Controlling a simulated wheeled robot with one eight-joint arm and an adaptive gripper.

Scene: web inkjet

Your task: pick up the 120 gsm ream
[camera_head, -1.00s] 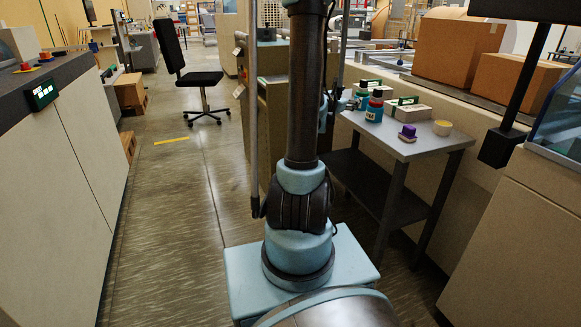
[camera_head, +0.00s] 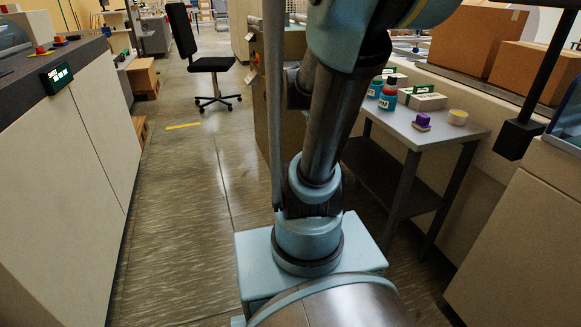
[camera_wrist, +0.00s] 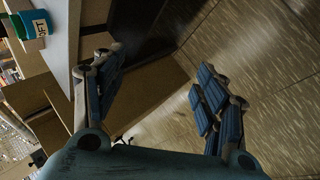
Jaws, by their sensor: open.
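Two pale packs with green labels lie on the small grey side table (camera_head: 437,132) in the head view. The nearer pack (camera_head: 428,101) is in plain sight; the other pack (camera_head: 399,79) is partly hidden behind bottles and my arm. I cannot read a gsm mark on either, so I cannot tell which is the 120 gsm ream. My gripper (camera_wrist: 160,88) shows in the wrist view with its fingers spread wide and nothing between them, over floor. It is outside the head view. No pack is clearly visible in the wrist view.
Two bottles (camera_head: 388,97), a purple-topped item (camera_head: 422,121) and a yellow-topped tub (camera_head: 458,117) share the table. A teal bottle (camera_wrist: 38,26) stands at the wrist view's upper left. Cardboard boxes (camera_head: 466,44) sit behind. The aisle floor (camera_head: 185,190) at left is clear.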

